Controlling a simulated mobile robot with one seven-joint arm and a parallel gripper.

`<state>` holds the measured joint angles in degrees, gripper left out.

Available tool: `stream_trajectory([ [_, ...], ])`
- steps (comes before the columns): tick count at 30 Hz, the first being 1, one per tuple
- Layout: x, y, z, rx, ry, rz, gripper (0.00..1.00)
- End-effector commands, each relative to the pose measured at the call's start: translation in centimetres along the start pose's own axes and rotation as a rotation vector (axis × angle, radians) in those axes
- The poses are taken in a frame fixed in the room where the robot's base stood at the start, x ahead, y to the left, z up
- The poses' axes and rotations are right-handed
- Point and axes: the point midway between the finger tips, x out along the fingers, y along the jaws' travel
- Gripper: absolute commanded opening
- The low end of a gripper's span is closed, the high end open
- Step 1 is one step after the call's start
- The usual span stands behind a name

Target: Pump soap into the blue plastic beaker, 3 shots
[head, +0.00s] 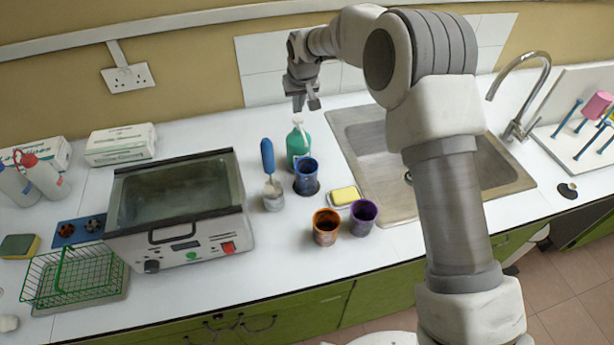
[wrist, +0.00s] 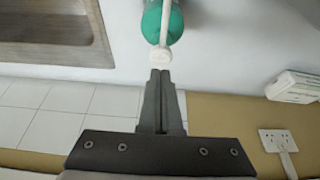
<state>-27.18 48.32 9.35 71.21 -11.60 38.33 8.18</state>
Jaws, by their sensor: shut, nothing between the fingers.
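The green soap bottle (head: 298,145) with a white pump top stands upright on the counter, left of the sink. The blue plastic beaker (head: 307,178) stands just in front of it, close to the bottle. My gripper (head: 313,106) is shut and empty, pointing down above the pump. In the wrist view, my gripper (wrist: 160,73) has its fingertips together beside the white pump head (wrist: 160,54), with the green bottle (wrist: 171,22) beyond. I cannot tell whether they touch. The beaker is out of the wrist view. The beaker's contents are too dark to make out.
A cup with a blue-handled brush (head: 272,195) stands left of the beaker. A water bath (head: 180,255) stands left, the sink (head: 345,120) right.

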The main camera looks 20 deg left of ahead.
Motion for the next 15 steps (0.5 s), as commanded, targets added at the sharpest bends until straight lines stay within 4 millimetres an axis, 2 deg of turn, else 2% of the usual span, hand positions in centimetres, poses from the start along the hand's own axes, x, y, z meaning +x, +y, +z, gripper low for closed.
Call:
stream_trajectory([
  [15,1.2,0.0,0.5,0.000,0.000,0.000,0.00],
])
